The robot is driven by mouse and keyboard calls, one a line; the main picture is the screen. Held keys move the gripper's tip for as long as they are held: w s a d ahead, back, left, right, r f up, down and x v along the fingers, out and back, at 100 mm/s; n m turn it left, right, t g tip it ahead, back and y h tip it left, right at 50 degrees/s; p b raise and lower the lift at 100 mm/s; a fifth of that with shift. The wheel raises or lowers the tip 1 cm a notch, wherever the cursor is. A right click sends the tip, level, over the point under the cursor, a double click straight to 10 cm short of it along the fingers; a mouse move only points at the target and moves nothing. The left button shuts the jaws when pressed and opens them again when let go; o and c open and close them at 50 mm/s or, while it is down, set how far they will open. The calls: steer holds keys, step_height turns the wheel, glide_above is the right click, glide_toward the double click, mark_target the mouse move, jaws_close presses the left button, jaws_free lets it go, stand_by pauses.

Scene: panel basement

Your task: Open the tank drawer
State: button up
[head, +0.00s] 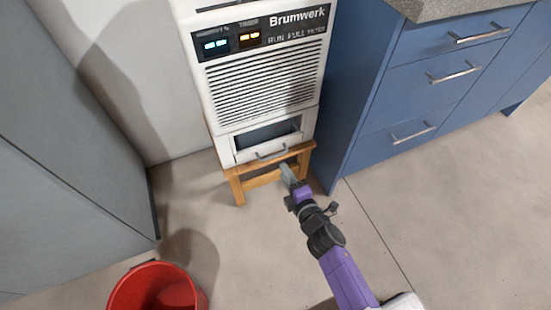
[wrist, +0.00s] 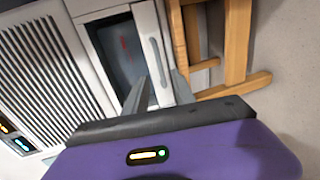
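The tank drawer (head: 240,157) is the white lower front of the Brumwerk unit (head: 207,90), under a dark window (head: 268,134). It looks shut. A grey bar handle (head: 271,155) runs across its front; in the wrist view the handle (wrist: 158,62) lies ahead of the fingers, in line with the gap between them. My gripper (head: 288,174) is just in front of the drawer, right of and below the handle in the head view. In the wrist view its fingers (wrist: 159,80) are apart with nothing held. I cannot tell whether they touch the handle.
The unit stands on a wooden stool (head: 237,186). Blue drawers (head: 400,95) with bar handles stand close on the right, under a grey worktop (head: 440,8). A grey cabinet (head: 70,150) is on the left. A red bucket (head: 155,288) stands front left. The floor between is clear.

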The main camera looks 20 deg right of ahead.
steer(key=b+x, duration=0.4)
steer(key=x, duration=0.3)
steer(key=shift+w, duration=0.4)
jaws_close()
steer(key=shift+f, duration=0.1)
stand_by(1.0)
